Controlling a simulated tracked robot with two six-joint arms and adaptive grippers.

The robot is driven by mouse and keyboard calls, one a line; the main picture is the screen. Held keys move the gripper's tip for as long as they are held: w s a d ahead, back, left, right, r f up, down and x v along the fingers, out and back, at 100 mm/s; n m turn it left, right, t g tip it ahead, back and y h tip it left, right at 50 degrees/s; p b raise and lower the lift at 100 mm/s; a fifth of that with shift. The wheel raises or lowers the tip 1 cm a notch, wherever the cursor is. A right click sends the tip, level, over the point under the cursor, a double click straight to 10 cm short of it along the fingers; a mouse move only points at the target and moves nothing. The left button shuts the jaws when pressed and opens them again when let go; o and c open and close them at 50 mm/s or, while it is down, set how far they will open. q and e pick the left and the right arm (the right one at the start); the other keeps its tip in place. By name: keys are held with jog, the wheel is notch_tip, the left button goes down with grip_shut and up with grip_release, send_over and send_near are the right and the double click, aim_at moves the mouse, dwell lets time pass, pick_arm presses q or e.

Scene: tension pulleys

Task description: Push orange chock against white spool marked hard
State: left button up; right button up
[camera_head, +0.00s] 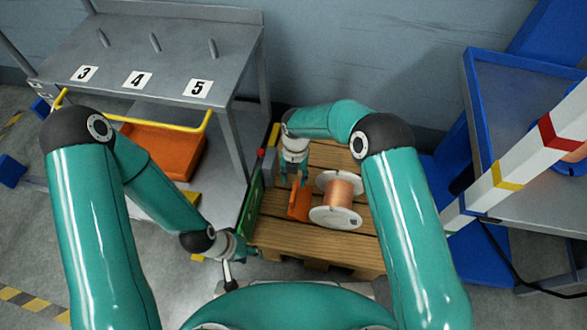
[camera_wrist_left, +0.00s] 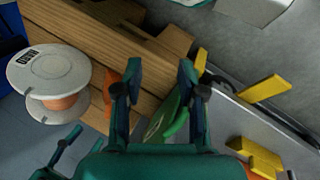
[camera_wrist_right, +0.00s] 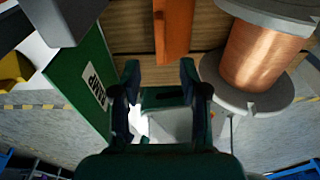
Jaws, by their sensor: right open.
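The spool (camera_head: 338,200) has white flanges and a copper winding and lies on its side on the wooden pallet (camera_head: 345,250). Its flange reads HARD in the left wrist view (camera_wrist_left: 50,68). The orange chock (camera_head: 298,204) is just left of the spool; a narrow gap shows between them in the right wrist view (camera_wrist_right: 174,28). My right gripper (camera_wrist_right: 160,68) is open and empty, with the chock just beyond its fingertips. My left gripper (camera_wrist_left: 160,68) is open and empty near the pallet's front left corner. Its left finger partly hides the chock in the left wrist view.
A green panel marked PUMP (camera_wrist_right: 85,90) stands along the pallet's left side. A grey bench with numbers 3, 4 and 5 (camera_head: 140,75) stands at the left, an orange bin (camera_head: 165,150) beneath it. A blue-edged bench (camera_head: 515,110) and striped post (camera_head: 520,165) are at the right.

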aim_at(294, 193)
jog(key=f, duration=0.3)
jog(key=f+b, duration=0.1)
jog(key=f, duration=0.1)
jog(key=s+f+b, duration=0.1)
jog(key=f, duration=0.2)
jog(key=shift+a+f, duration=0.1)
jog(key=shift+f, duration=0.25)
jog(key=shift+c, duration=0.2)
grip_shut()
